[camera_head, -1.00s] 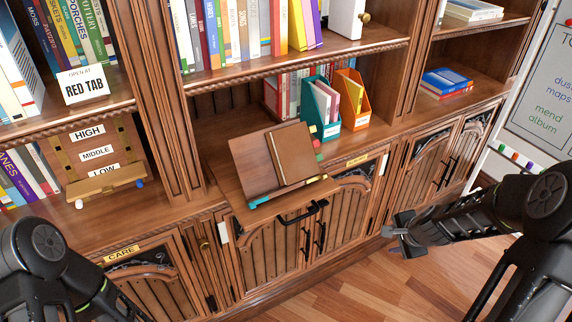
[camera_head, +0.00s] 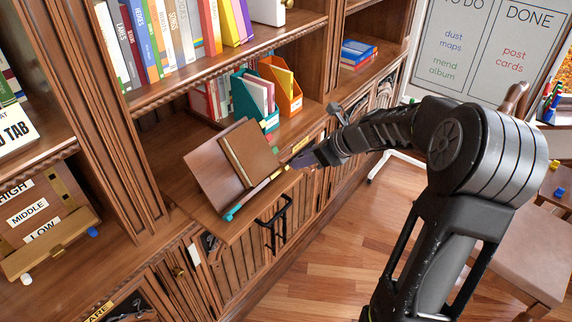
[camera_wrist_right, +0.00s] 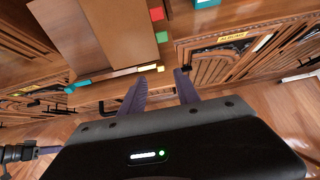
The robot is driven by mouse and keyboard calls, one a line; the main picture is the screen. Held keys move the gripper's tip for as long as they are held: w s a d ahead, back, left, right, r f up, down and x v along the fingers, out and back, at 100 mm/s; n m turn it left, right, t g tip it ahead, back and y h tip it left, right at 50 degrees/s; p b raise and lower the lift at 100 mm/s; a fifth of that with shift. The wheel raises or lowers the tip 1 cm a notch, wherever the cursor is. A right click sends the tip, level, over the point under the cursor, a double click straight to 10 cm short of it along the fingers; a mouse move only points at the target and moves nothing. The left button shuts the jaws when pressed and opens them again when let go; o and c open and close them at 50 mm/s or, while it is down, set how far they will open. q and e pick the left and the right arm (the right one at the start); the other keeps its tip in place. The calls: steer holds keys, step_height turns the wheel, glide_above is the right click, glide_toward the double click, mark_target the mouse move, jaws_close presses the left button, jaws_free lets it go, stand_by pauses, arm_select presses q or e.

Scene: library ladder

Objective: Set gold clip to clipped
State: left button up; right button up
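A brown book (camera_head: 248,155) leans on a wooden stand (camera_head: 212,178) on the pulled-out board. A thin ledge bar (camera_head: 256,192) with a turquoise end runs along its foot; it also shows in the right wrist view (camera_wrist_right: 110,76). A small yellow piece (camera_wrist_right: 146,67) at the bar's right end may be the gold clip; its state is too small to tell. My right gripper (camera_head: 318,138) is beside that end. In the right wrist view its fingers (camera_wrist_right: 161,76) are apart with nothing between them. My left gripper is out of view.
Teal (camera_head: 256,98) and orange (camera_head: 281,84) file boxes stand behind the stand. A black handle (camera_head: 275,222) juts out below the board. A chair (camera_head: 515,255) stands at the right. The floor (camera_head: 320,270) before the cabinets is clear.

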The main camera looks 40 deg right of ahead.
mark_target(286, 166)
steer(key=shift+w+f, duration=0.1)
steer(key=shift+f, duration=0.05)
steer(key=x, duration=0.7)
steer(key=shift+w+f, duration=0.2)
steer(key=shift+w, duration=0.05)
jaws_close()
stand_by(0.5)
